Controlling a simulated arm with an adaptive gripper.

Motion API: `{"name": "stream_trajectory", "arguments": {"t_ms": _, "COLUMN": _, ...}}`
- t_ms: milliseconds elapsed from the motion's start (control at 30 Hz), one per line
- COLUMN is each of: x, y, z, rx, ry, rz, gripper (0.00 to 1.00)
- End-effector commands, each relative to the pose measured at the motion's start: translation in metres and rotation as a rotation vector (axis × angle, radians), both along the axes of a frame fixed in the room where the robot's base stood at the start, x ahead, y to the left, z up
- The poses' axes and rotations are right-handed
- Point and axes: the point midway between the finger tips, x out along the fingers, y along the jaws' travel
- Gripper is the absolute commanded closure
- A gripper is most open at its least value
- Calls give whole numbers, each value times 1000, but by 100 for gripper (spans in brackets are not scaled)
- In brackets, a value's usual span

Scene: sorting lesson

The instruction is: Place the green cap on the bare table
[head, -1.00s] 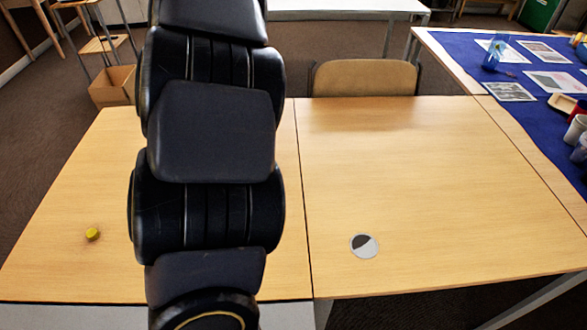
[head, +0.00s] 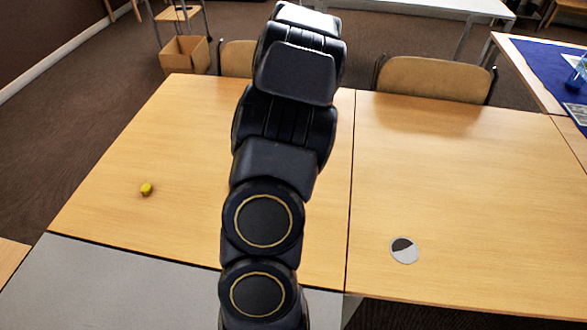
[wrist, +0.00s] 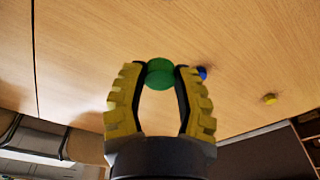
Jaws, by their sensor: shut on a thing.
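The green cap (wrist: 160,72) is between the fingertips of my gripper (wrist: 160,76) in the wrist view. My gripper is shut on it, with a yellow ridged finger on each side. Wooden tabletop shows behind the cap; I cannot tell how far the cap is above it. In the head view my arm hides the gripper and the green cap. The wooden table (head: 450,180) has wide bare areas.
A yellow cap (head: 146,189) lies on the table's left part, also in the wrist view (wrist: 270,99). A blue cap (wrist: 203,72) shows partly behind the right finger. A grey and dark disc (head: 404,250) lies on the right part. Chairs (head: 436,80) stand behind.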

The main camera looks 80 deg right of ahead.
Motion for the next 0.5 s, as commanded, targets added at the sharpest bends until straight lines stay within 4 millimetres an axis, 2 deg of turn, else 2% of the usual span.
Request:
{"name": "stream_trajectory", "arguments": {"t_ms": 100, "x": 5, "y": -23, "z": -12, "rx": 3, "ry": 2, "rz": 0, "gripper": 78}}
{"name": "stream_trajectory", "arguments": {"t_ms": 333, "x": 13, "y": -62, "z": -29, "rx": 3, "ry": 1, "rz": 0, "gripper": 78}}
{"name": "stream_trajectory", "arguments": {"t_ms": 500, "x": 17, "y": -83, "z": -58, "rx": 6, "ry": 3, "rz": 0, "gripper": 78}}
